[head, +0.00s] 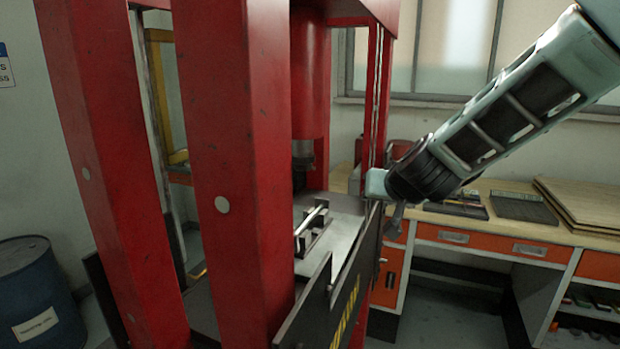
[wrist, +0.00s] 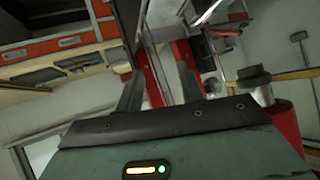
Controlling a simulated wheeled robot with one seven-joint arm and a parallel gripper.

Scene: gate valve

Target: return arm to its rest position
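My arm reaches in from the upper right of the head view, and its wrist end is beside the red press (head: 232,200). The gripper is mostly hidden or too small to make out there. In the wrist view my gripper (wrist: 158,70) shows two dark fingers standing apart with nothing between them. It is open and empty. Part of the red press also shows behind the fingers in the wrist view. I cannot make out a gate valve in either view.
The press's metal bed (head: 335,235) and dark side plate (head: 345,290) lie close below my wrist. A workbench (head: 490,235) with orange drawers stands behind, with wooden boards (head: 585,205) on top. A blue drum (head: 38,290) stands at far left.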

